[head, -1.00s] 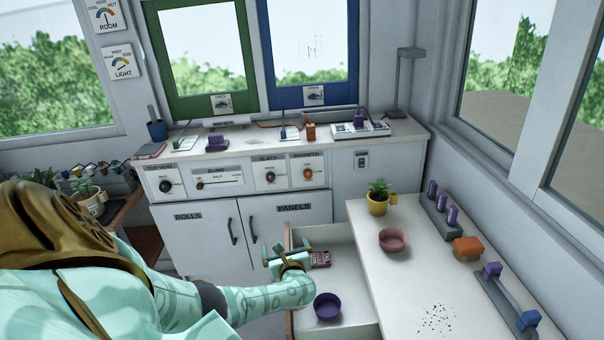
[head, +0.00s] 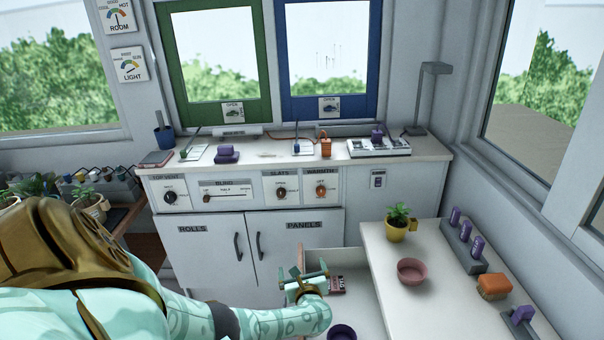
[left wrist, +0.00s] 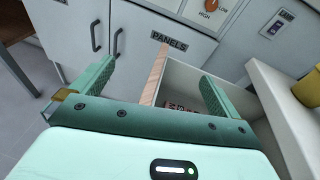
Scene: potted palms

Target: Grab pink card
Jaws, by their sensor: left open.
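A small pinkish-red card with dark and pale markings (head: 337,284) lies in the open drawer (head: 362,301), near its back left. It is just right of my left gripper (head: 304,273) in the head view. My left gripper is open, with nothing between its fingers, over the drawer's left edge. In the left wrist view the two green fingers (left wrist: 157,75) stand wide apart. There only a strip of the card (left wrist: 180,106) shows above the gripper body, which hides the rest. My right gripper is not in view.
A purple bowl (head: 342,333) sits in the drawer, nearer me. The white counter (head: 440,290) at right holds a pink bowl (head: 411,271), a potted plant (head: 396,233) and an orange brush-like block (head: 493,287). Cabinets (head: 203,247) stand behind the drawer.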

